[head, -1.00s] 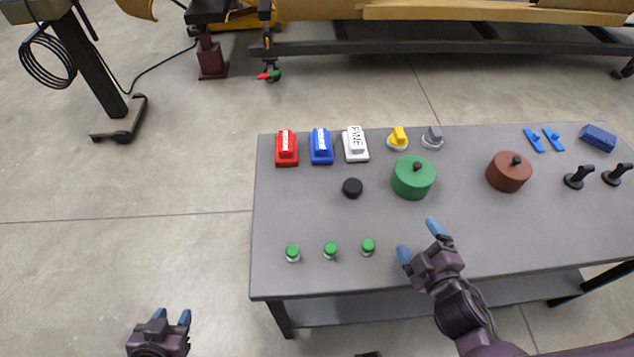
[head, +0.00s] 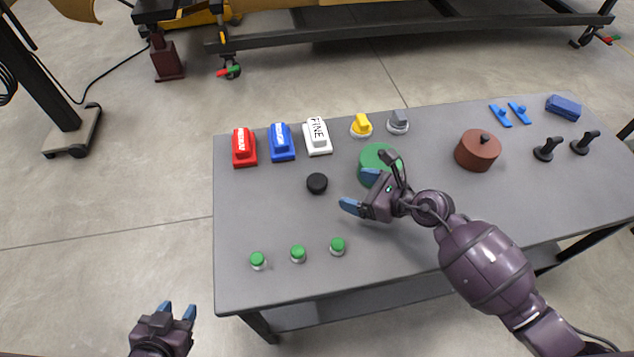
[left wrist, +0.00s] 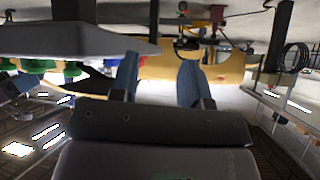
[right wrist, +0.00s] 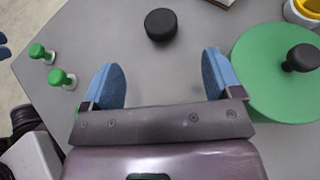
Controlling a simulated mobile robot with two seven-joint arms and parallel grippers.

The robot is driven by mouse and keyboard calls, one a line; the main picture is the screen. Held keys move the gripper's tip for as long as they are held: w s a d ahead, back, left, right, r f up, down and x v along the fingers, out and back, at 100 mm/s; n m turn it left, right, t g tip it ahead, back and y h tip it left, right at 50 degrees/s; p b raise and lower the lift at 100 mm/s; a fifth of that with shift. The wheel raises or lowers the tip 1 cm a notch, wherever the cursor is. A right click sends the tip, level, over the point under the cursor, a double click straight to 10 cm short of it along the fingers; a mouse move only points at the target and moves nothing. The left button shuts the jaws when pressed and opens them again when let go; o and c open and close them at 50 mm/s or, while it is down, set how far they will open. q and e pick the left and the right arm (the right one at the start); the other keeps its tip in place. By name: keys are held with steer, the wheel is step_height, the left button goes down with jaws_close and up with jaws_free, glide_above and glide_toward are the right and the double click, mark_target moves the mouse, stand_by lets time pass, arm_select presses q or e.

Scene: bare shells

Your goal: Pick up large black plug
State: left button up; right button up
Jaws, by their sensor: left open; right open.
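The large black plug (head: 317,183) is a short black disc lying on the grey table, left of the green round lidded piece (head: 376,160). It also shows in the right wrist view (right wrist: 160,25), beyond the fingertips and between them. My right gripper (head: 359,191) is open and empty over the table, to the right of the plug and apart from it. It partly covers the green piece in the head view. My left gripper (head: 178,312) is open and empty, off the table's left front side. The left wrist view does not clearly show the plug.
Red (head: 244,147), blue (head: 281,142) and white (head: 317,136) blocks stand behind the plug. Three green buttons (head: 298,254) stand in front. A brown round piece (head: 478,150) is to the right. The tabletop around the plug is clear.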

mark_target(320, 181)
steer(key=x, duration=0.4)
steer(key=shift+s+f+b, duration=0.1)
steer(key=shift+f+b, duration=0.05)
steer(key=shift+b, duration=0.15)
steer(key=shift+w+a+f, duration=0.1)
steer(key=shift+w+a, duration=0.15)
steer(key=shift+w+a+f, duration=0.1)
steer(key=shift+w+a, duration=0.05)
steer(key=shift+a, duration=0.1)
steer(key=b+x, duration=0.1)
steer(key=x, duration=0.3)
steer(key=shift+a+f+b, duration=0.2)
steer(key=shift+f+b, duration=0.15)
steer(key=shift+w+a, duration=0.2)
steer(key=shift+w, duration=0.05)
arm_select(q)
step_height(320, 181, down, 2)
steer(key=shift+a+f, duration=0.1)
steer(key=shift+f, duration=0.05)
arm_select(e)
steer(key=shift+r, duration=0.1)
steer(key=shift+c, duration=0.8)
steer(key=c, duration=0.9)
